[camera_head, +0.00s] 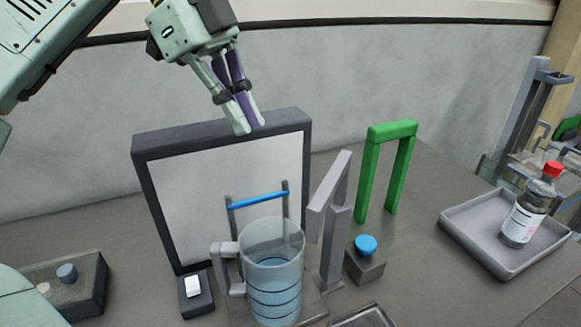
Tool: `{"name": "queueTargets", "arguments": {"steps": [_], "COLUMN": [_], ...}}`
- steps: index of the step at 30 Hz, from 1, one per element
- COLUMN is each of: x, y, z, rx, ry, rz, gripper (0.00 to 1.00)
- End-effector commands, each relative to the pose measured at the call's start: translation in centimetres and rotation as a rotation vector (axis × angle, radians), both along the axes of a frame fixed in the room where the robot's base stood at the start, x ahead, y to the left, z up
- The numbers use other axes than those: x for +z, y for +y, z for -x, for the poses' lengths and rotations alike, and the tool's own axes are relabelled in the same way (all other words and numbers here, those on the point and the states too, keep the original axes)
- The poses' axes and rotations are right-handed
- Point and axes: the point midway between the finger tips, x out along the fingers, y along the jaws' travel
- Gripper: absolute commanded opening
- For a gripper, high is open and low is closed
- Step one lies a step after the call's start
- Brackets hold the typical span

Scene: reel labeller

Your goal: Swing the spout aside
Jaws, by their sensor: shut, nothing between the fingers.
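A grey tap-like post (333,245) stands on the counter right of the middle, and its angular spout (330,183) sits at the top. The spout is beside and partly behind a clear jug (272,285) with ring marks and a grey handle. Whether the spout overhangs the jug's mouth I cannot tell. My gripper (248,122) points down from the top, in front of the upper edge of a dark-framed panel. It is shut and empty, above and to the left of the spout, apart from it.
A blue bar (258,200) on two posts stands behind the jug. A blue button (366,244) on a grey block and a green arch (390,130) are right of the spout. A tray (468,243) with a red-capped bottle (528,212) lies far right. A dark-framed panel (140,180) stands behind.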

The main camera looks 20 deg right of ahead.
Motion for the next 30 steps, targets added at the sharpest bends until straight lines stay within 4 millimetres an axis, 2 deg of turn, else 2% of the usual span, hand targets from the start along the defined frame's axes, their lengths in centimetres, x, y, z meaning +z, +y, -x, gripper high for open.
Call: {"name": "queueTargets", "arguments": {"steps": [1,14,15,21,30], "x": [-1.2,-7.7,-6.9,-6.6,-6.7], "y": [-0.3,-2.7,-3.3,-4.9,-5.3], "z": [0.3,2.8,3.4,5.0,5.5], "rx": [-0.008,-0.004,-0.006,-0.002,0.0], "ry": [0.002,0.0,-0.004,-0.001,-0.001], "rz": [0.005,0.003,0.002,0.003,0.002], "gripper": [0.0,0.0,0.0,0.0,0.0]}}
